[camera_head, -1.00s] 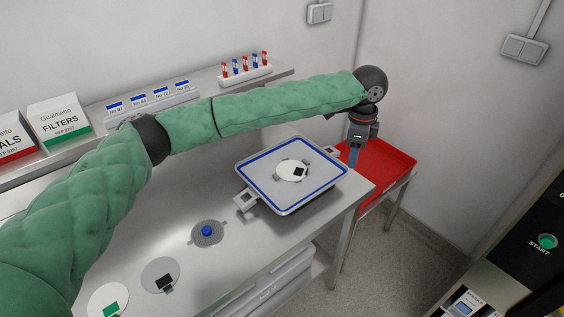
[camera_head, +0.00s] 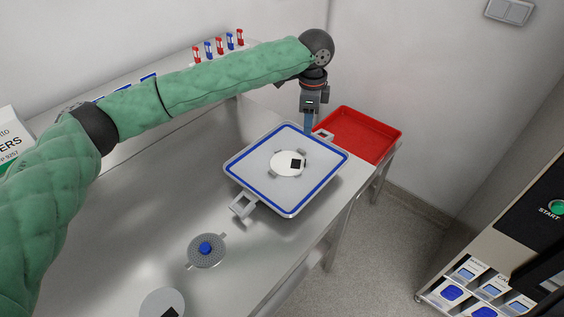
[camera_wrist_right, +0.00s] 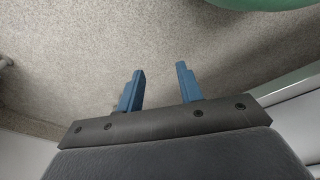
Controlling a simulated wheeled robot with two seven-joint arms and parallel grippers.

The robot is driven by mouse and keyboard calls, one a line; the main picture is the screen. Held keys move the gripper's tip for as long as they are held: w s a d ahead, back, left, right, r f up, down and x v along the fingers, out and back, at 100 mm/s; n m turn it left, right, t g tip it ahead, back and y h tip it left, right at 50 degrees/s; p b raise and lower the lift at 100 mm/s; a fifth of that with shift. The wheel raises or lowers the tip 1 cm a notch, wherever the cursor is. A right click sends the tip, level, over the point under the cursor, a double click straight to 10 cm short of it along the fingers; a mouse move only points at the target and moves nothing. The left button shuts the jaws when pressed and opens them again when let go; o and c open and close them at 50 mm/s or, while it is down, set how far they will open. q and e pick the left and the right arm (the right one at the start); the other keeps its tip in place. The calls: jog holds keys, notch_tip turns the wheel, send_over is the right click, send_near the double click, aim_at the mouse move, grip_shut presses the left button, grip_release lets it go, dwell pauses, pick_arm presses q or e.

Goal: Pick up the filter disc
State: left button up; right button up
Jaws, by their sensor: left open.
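A white disc with a black square (camera_head: 284,164) lies in the middle of the blue-rimmed tray (camera_head: 240,174), with small grey tabs showing at its edge. A grey disc with a black mark (camera_head: 160,302) lies on the bench, cut off by the bottom edge. A perforated disc with a blue knob (camera_head: 218,258) lies nearer the tray. I cannot tell which is the filter disc. My left gripper (camera_head: 308,128) points down at the tray's far side by its far handle, open, apart from the discs. My right gripper (camera_wrist_right: 160,70) is open and empty above the floor in the right wrist view.
A red bin (camera_head: 388,128) stands beyond the bench's right end. A rack of red and blue vials (camera_head: 219,46) is on the back shelf, partly behind my left arm. A machine with a green START button (camera_head: 557,207) stands at right. Bench (camera_head: 150,215) left of the tray is clear.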

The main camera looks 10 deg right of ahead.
aim_at(305, 162)
pick_arm(q)
notch_tip(305, 162, down, 7)
jog(key=b, duration=0.6)
jog(key=shift+f+b, duration=0.15)
jog(key=shift+b, duration=0.25)
pick_arm(e)
jog(key=w+a+r, duration=0.2)
jog(key=r, duration=0.8)
jog(key=w+a+r, duration=0.2)
jog(key=r, duration=0.8)
pick_arm(q)
jog(key=shift+f, duration=0.45)
jog(key=shift+f+p, duration=0.5)
jog(key=shift+f, duration=0.4)
notch_tip(305, 162, down, 4)
jog(key=shift+s+f+p, duration=0.15)
jog(key=shift+p, duration=1)
jog(key=shift+f, duration=0.35)
pick_arm(e)
jog(key=s+d+f, duration=0.1)
jog(key=s+f, duration=0.2)
jog(key=f, duration=0.9)
jog(key=shift+d+g, duration=0.4)
pick_arm(q)
grip_shut()
pick_arm(e)
jog(key=shift+r, duration=0.1)
